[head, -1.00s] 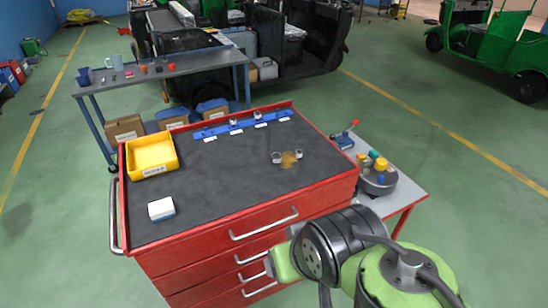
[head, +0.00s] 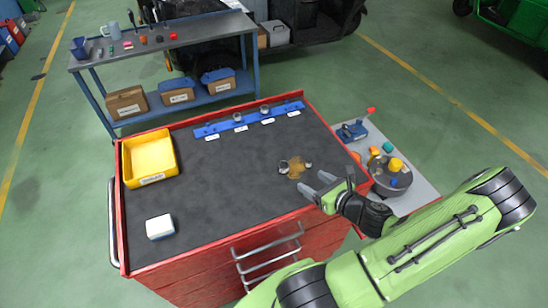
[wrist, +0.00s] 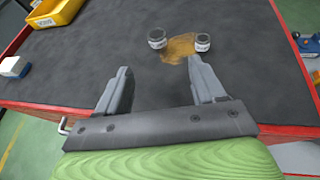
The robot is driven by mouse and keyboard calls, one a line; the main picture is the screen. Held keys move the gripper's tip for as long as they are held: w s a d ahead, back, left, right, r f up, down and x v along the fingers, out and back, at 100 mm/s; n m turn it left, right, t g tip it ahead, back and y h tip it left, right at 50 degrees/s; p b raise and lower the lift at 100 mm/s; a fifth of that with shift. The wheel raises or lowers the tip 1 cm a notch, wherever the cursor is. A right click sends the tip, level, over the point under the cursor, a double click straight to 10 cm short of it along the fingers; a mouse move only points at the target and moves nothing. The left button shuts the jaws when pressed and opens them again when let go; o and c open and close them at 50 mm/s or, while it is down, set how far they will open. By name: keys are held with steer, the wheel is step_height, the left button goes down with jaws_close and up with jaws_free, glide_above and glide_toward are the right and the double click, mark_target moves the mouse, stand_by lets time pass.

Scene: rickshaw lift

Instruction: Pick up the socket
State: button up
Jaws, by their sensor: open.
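Two small metallic sockets stand on the dark mat of the red tool cart: a left socket (head: 283,167) and a right socket (head: 308,164). In the wrist view the left socket (wrist: 157,39) and the right socket (wrist: 202,43) sit on either side of a brown stain, beyond my fingertips. More sockets stand on a blue rail (head: 217,127) at the back of the cart. Which socket the task means is not clear. My gripper (head: 316,184) is open and empty, near the cart's right edge, apart from both sockets.
A yellow bin (head: 150,179) and a white-and-blue block (head: 159,227) are on the cart's left side. The brown stain (head: 296,171) lies between the sockets. A side table (head: 418,198) with a round container stands at the right. The mat's middle is clear.

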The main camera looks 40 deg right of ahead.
mark_target(286, 168)
steer(key=x, duration=1.5)
steer(key=shift+w+a+f, duration=0.1)
steer(key=shift+w+a, duration=0.05)
steer(key=shift+a, duration=0.1)
steer(key=shift+c, duration=1)
steer(key=c, duration=0.9)
